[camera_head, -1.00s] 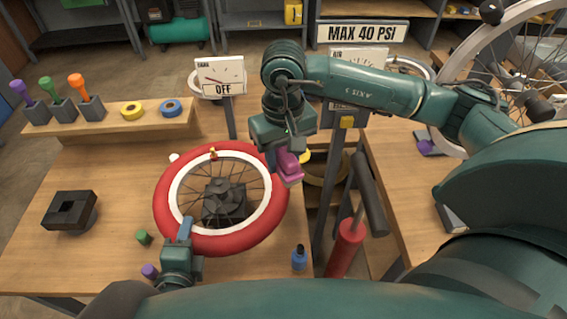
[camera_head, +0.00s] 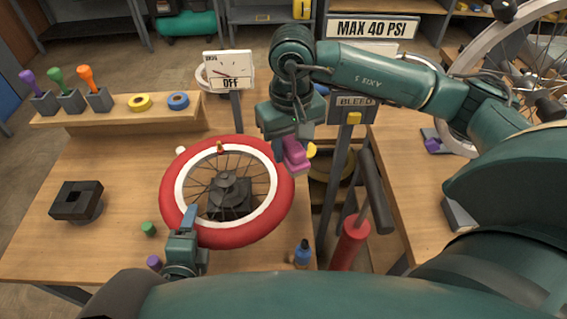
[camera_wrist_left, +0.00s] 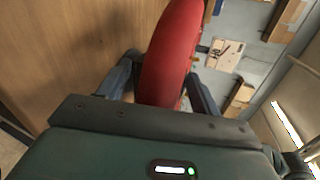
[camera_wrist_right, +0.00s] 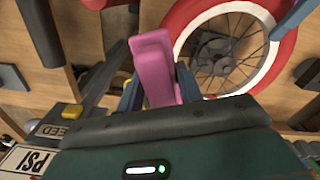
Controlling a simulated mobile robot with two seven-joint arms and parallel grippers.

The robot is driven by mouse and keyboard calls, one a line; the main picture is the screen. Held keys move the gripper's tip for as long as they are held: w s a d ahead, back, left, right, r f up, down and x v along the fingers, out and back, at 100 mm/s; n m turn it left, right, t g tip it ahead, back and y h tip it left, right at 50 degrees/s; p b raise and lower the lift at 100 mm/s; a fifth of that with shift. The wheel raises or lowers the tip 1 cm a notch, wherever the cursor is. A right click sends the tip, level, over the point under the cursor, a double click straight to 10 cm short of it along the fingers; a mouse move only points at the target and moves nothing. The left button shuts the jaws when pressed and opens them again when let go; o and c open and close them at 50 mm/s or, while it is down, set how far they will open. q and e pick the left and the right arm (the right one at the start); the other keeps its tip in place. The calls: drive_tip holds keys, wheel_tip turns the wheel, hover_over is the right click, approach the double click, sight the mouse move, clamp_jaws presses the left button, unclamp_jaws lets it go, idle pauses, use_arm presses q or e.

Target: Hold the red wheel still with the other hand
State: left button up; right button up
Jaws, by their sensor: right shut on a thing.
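The red wheel (camera_head: 178,222), a red tyre with a white rim and spokes, lies on a dark hub stand (camera_head: 231,203) on the bench. A small orange-brown valve (camera_head: 220,147) shows at its far side. My left gripper (camera_head: 188,214) is at the near left of the tyre. In the left wrist view its fingers (camera_wrist_left: 163,75) stand on either side of the red tyre (camera_wrist_left: 172,45); firm contact does not show. My right gripper (camera_head: 290,150) is shut on a pink piece (camera_head: 296,156), right of the tyre's far edge. It also shows in the right wrist view (camera_wrist_right: 153,65).
A gauge sign reading OFF (camera_head: 229,70) stands behind the wheel. A red cylinder (camera_head: 350,243) with a black handle and a blue bottle (camera_head: 302,256) are at the right. A black block (camera_head: 77,201) and small caps lie left. A wooden rack (camera_head: 120,118) holds tools and tape.

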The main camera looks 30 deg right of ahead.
use_arm(q)
drive_tip(key=shift+s, duration=0.1)
drive_tip(key=v, duration=1.2)
drive_tip(key=shift+a, duration=0.1)
